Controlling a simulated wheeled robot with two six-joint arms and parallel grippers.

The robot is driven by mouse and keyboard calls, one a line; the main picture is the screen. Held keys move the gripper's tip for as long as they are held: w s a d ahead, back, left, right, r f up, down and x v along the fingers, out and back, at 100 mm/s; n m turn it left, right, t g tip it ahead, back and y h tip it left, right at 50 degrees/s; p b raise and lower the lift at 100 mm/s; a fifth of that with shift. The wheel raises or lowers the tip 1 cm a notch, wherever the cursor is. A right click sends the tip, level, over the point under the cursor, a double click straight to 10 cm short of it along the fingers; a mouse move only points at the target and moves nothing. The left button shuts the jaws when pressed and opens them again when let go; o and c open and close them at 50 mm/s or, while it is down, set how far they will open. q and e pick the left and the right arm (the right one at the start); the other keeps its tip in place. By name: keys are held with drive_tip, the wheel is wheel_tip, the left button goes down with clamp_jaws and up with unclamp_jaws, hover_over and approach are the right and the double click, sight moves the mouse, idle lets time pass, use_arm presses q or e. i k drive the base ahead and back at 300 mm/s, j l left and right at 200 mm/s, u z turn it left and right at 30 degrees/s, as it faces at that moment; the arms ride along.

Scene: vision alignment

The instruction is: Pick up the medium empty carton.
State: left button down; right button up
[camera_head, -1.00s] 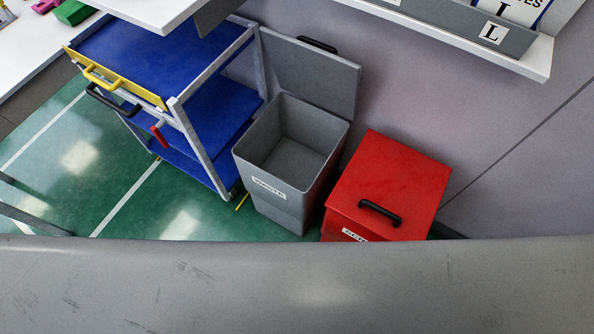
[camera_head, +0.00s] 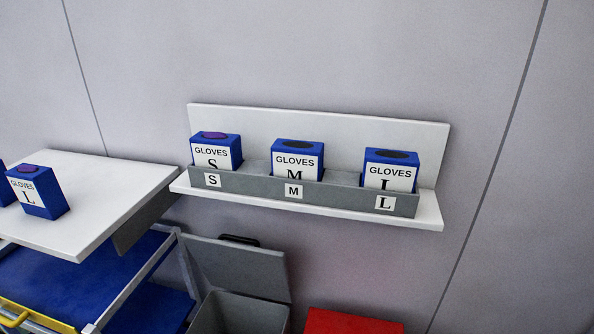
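The medium glove carton (camera_head: 297,160) is blue with a white label reading GLOVES and M. It stands upright in the middle of the grey shelf tray (camera_head: 336,196), behind the M tag. Its top opening looks dark, with no glove showing. The tray hides its lower part. Neither of my grippers is in view.
The S carton (camera_head: 216,152), with purple in its opening, and the dark-topped L carton (camera_head: 390,170) flank it. A purple-topped L carton (camera_head: 38,192) stands on the white table (camera_head: 120,188). Below are a blue cart (camera_head: 60,285), an open grey bin (camera_head: 240,312) and a red box (camera_head: 350,322).

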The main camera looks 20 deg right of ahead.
sight(291, 158)
drive_tip(key=k+j+z, duration=0.1)
drive_tip(key=z, duration=0.4)
drive_tip(key=k+z, duration=0.1)
drive_tip(key=z, duration=0.4)
drive_tip(key=k+z, duration=0.15)
drive_tip(key=z, duration=0.35)
